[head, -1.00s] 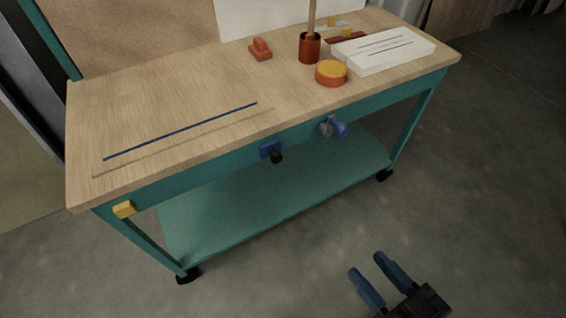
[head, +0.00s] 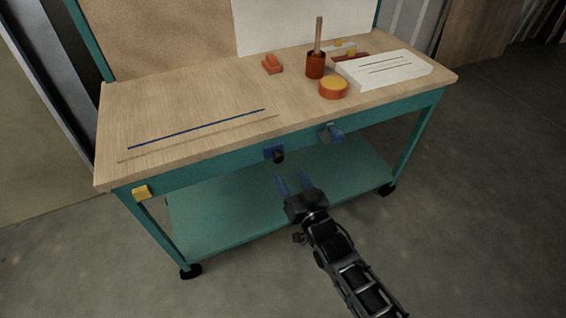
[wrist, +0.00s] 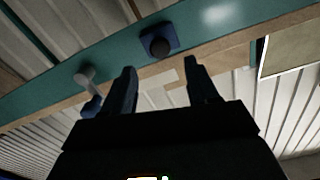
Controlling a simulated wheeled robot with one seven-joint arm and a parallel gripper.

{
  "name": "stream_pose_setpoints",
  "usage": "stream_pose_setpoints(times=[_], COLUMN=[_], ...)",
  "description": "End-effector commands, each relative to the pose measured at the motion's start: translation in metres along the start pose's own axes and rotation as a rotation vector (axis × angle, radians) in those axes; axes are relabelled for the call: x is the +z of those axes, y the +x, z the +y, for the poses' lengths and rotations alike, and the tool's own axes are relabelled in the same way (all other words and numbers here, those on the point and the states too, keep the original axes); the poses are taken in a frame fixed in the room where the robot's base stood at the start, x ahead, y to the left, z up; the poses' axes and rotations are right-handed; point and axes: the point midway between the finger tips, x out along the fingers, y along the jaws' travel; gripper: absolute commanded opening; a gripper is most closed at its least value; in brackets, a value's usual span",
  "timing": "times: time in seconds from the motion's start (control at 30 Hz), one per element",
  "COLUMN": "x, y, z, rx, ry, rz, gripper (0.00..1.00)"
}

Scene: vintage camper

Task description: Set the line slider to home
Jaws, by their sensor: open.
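No part in view is plainly marked as the line slider. A blue plate with a black knob (head: 277,154) sits on the teal front rail of the workbench (head: 210,165); the knob also shows in the wrist view (wrist: 160,46). A grey and blue lever-like part (head: 331,133) is on the same rail to its right, and at the left in the wrist view (wrist: 88,80). A yellow block (head: 141,192) is at the rail's left end. My gripper (head: 291,176) is open and empty, just below and in front of the black knob, its fingers (wrist: 160,66) pointing towards the rail.
A teal lower shelf (head: 235,215) lies beneath. Floor in front is clear.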

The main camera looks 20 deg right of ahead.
Motion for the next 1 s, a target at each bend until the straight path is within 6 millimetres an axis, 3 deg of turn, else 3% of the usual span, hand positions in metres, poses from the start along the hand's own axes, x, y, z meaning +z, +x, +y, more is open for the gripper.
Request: stream_pose_setpoints(times=[0.6, 1.0], x=[-0.002, -0.002], y=[0.073, 0.084], z=[0.0, 0.0], rx=[-0.001, -0.001], ry=[0.002, 0.002], rz=[0.004, 0.003], gripper=[0.59, 0.59])
